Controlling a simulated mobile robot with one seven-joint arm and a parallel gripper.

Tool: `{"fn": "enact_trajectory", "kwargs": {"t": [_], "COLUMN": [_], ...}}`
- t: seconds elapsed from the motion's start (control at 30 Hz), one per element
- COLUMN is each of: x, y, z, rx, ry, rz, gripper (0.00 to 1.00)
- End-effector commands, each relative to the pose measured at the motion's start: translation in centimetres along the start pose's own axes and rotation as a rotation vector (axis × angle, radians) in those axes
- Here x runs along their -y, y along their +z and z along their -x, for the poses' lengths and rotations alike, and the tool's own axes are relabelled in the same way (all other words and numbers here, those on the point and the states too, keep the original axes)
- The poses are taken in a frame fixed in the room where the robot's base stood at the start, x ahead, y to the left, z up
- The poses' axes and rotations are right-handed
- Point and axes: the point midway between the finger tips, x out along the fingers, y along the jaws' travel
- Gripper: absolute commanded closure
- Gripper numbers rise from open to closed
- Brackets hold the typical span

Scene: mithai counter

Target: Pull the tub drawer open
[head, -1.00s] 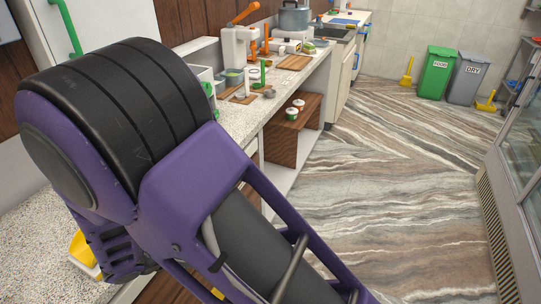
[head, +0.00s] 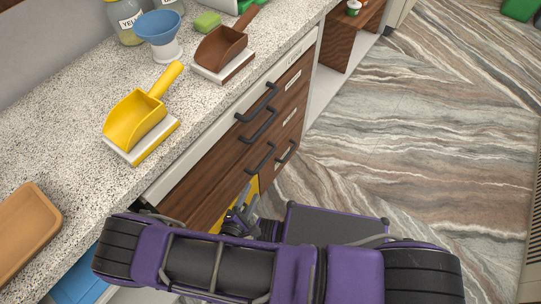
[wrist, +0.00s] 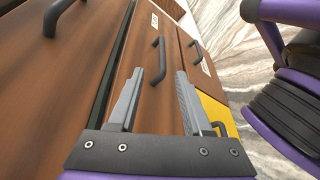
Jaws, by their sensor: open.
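Wood-fronted drawers (head: 232,162) with dark bar handles are set under the counter in the head view, and they look shut. Their small white labels are too small to read, so I cannot tell which is the tub drawer. In the wrist view my gripper (wrist: 160,73) is open and empty in front of a drawer front (wrist: 128,66). One dark handle (wrist: 158,62) shows between and beyond its fingertips; I see no contact. Other handles show at the upper left (wrist: 62,17) and to the right (wrist: 195,48). In the head view my arm hides much of the lower fronts.
The speckled counter (head: 70,150) holds a yellow scoop (head: 135,118), a brown scoop (head: 222,47), a blue funnel (head: 158,27) and a tan tray (head: 22,230). A yellow panel (wrist: 215,115) lies below the drawers. The marble-patterned floor (head: 410,140) to the right is clear.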

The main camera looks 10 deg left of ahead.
Motion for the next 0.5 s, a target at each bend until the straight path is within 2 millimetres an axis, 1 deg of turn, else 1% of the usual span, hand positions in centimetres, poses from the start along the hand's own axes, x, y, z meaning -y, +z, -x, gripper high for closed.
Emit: {"fn": "enact_trajectory", "kwargs": {"t": [0.03,0.1,0.27,0.37,0.5], "x": [0.8,1.3,1.5,1.5,1.4], "y": [-0.4,-0.6,-0.8,-0.8,-0.9], "z": [0.0,0.0,-0.8,-2.3,-5.2], "rx": [-0.016,-0.031,-0.039,-0.036,-0.035], "ry": [0.023,0.042,0.051,0.049,0.049], "rz": [0.014,0.02,0.023,0.022,0.023], "gripper": [0.5,0.5,0.5,0.5,0.5]}}
